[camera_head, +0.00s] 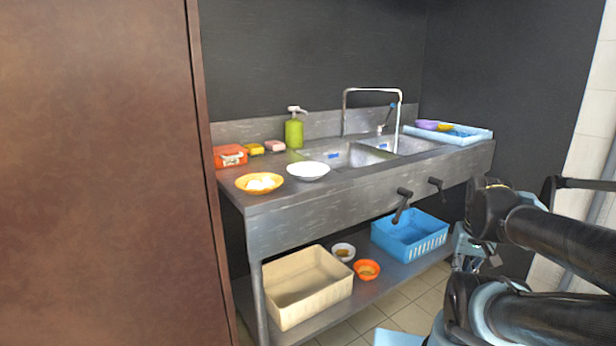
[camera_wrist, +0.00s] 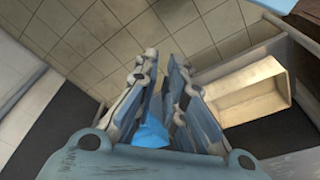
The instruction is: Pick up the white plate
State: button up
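The white plate (camera_head: 308,170) lies flat on the metal counter, left of the sinks and near the front edge. It looks empty and is not identifiable in the wrist view. My gripper (camera_head: 468,250) hangs low at the right in the head view, beyond the counter's right part and well away from the plate. In the wrist view, its two fingers (camera_wrist: 164,62) point towards the floor tiles with a gap between the tips. A blue patch shows between the fingers lower down; I cannot tell what it is. No plate is between the fingers.
An orange bowl with pale round items (camera_head: 260,184) is close left of the plate. A green soap bottle (camera_head: 294,133) and a tall faucet (camera_head: 344,112) stand behind. A blue tray (camera_head: 465,138) sits right.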

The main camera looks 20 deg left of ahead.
jog(key=w+a+r+g+y, duration=0.6)
jog(key=w+a+r+y, duration=0.3)
jog(key=w+a+r, duration=1.9)
send_near(328, 170)
jog(key=a+f, duration=0.1)
jog(key=s+a+f, duration=0.1)
jog(key=shift+s+a+f+n, duration=0.2)
jog(key=shift+s+a+n, duration=0.05)
jog(key=shift+n, duration=0.05)
jog(key=shift+x, duration=2.6)
jog(key=shift+w, duration=0.1)
grip_shut()
